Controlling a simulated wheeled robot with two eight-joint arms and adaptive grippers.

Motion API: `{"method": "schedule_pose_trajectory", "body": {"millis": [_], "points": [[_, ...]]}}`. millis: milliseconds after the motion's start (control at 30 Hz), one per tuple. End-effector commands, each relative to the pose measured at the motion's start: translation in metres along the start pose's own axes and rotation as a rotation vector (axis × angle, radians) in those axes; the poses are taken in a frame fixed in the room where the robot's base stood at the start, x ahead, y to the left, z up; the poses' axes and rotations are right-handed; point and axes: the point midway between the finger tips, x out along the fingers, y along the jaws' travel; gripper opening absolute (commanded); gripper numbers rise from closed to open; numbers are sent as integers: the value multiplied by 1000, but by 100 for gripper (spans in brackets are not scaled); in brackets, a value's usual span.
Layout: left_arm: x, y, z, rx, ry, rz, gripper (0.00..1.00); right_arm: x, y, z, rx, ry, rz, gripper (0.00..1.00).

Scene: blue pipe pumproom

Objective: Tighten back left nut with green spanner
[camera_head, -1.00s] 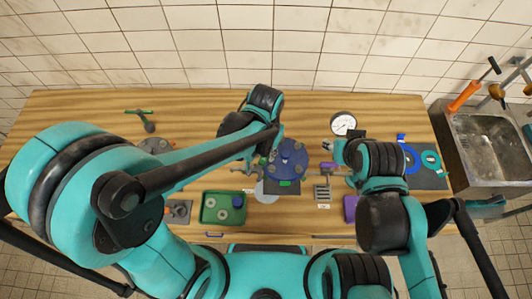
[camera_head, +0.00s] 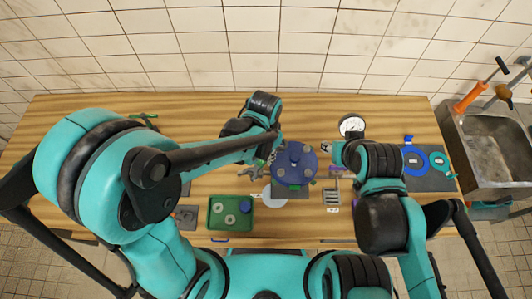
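The blue round flange (camera_head: 294,165) with a raised hub stands on the wooden table near the middle. Its separate nuts are too small to tell apart; small green bits show at its rim. My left gripper (camera_head: 257,166) is beside the flange's left edge, partly hidden under my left wrist. A small green part shows by its fingers, but I cannot tell whether it is the green spanner or whether it is held. My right gripper (camera_head: 328,147) is by the flange's right side, low and small; its finger opening is unclear.
A green tray (camera_head: 214,225) with round parts lies at the front left. A gauge (camera_head: 351,126) stands behind my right gripper. The back middle of the table is clear.

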Motion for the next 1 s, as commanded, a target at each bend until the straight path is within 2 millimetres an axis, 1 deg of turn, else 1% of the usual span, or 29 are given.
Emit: {"method": "schedule_pose_trajectory", "body": {"millis": [67,267,1000], "points": [[7,0,0,0,0,0,0,4,0,3,0,0,0,40],[7,0,0,0,0,0,0,4,0,3,0,0,0,40],[28,0,1,-1,0,0,0,21,0,15,0,0,0,40]]}}
